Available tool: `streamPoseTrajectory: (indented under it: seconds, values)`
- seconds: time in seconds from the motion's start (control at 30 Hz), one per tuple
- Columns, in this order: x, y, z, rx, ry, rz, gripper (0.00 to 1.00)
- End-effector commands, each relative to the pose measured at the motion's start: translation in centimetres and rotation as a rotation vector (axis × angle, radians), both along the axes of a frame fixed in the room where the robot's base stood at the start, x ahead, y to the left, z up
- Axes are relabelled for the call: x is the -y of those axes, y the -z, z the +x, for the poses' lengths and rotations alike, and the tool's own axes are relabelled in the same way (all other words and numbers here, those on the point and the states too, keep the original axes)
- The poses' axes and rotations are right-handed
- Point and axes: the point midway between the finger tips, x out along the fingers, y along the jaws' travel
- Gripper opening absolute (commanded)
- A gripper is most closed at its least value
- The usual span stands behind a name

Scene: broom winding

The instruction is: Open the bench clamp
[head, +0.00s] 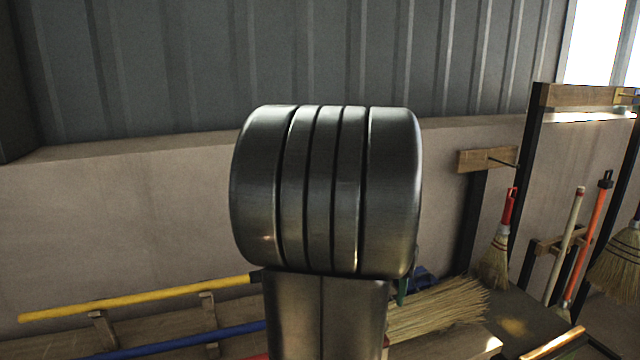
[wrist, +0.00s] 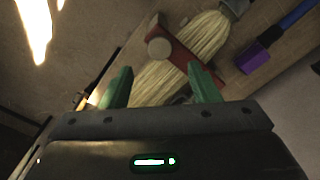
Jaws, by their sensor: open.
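In the wrist view, the bench clamp (wrist: 186,60) is a red bar with a pale round knob at its upper left end. It lies across the straw bristles of a broom (wrist: 208,36) on the wooden bench. My gripper (wrist: 162,84) has two green fingers, spread apart with nothing held between them. The clamp is beyond the fingertips, and its lower right end is close to or partly behind the right finger. Contact cannot be told. In the head view my arm hides most of the clamp and gripper; the broom's straw (head: 440,318) shows to its right.
A yellow handle (head: 140,297) and a blue handle (head: 190,338) lie on wooden supports at left. A purple block (wrist: 258,60) on a blue handle lies right of the clamp in the wrist view. A red-handled broom (head: 497,255) hangs at right near a wooden bracket (head: 487,159).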

Motion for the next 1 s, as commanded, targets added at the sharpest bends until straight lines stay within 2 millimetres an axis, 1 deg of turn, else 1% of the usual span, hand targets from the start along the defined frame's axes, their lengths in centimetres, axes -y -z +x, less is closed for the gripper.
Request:
streamPoseTrajectory:
  seconds: [0.03, 0.2, 0.3, 0.4, 0.47, 1.0]
  values:
    - [0.0, 1.2, -0.1, -0.005, 0.0, 0.001, 0.55]
    - [0.0, 4.4, -0.1, -0.004, 0.0, 0.001, 0.55]
    - [0.0, 6.0, -0.1, -0.005, 0.0, 0.001, 0.55]
    - [0.0, 7.2, -0.1, -0.003, 0.0, 0.0, 0.55]
    - [0.0, 6.8, 0.0, -0.014, 0.0, -0.004, 0.55]
    - [0.0, 7.0, 0.0, -0.029, -0.001, -0.011, 0.55]
